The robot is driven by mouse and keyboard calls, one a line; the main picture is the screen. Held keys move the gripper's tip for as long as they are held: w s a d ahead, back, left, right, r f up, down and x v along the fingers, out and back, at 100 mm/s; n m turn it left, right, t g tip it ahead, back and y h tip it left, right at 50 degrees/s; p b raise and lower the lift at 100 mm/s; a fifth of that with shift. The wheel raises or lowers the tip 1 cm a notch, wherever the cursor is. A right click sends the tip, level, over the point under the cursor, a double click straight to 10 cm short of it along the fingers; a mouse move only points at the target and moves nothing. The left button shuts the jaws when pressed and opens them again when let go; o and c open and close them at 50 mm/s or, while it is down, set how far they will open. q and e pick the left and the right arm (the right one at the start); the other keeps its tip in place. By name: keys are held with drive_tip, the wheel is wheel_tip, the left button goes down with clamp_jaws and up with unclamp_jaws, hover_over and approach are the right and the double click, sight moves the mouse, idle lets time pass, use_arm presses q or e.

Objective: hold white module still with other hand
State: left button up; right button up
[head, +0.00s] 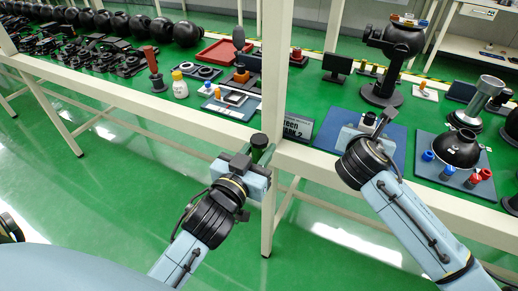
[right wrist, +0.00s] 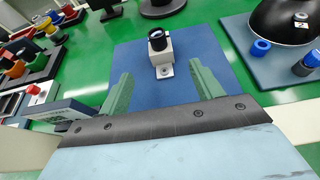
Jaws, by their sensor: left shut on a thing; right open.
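The white module (right wrist: 163,52) stands on a blue mat (right wrist: 135,60) in the right wrist view, with a round black part on top and a small foot plate in front. My right gripper (right wrist: 162,88) is open, its two green fingers apart on either side of the line to the module. The module lies just beyond the fingertips, with nothing between them. In the head view my right gripper hides much of it. My left gripper (head: 262,154) is shut on a small black cylindrical part (head: 258,141), in front of the bench post and away from the mat.
A white bench post (head: 274,80) stands between my arms. Right of the mat (head: 335,118), another mat holds a black dome (head: 458,149) with blue and red parts. A black camera on a stand (head: 385,92) is behind. A dark sign (head: 298,127) stands left of the mat.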

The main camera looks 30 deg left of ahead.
sight(368, 125)
use_arm(q)
drive_tip(key=shift+r, duration=0.15)
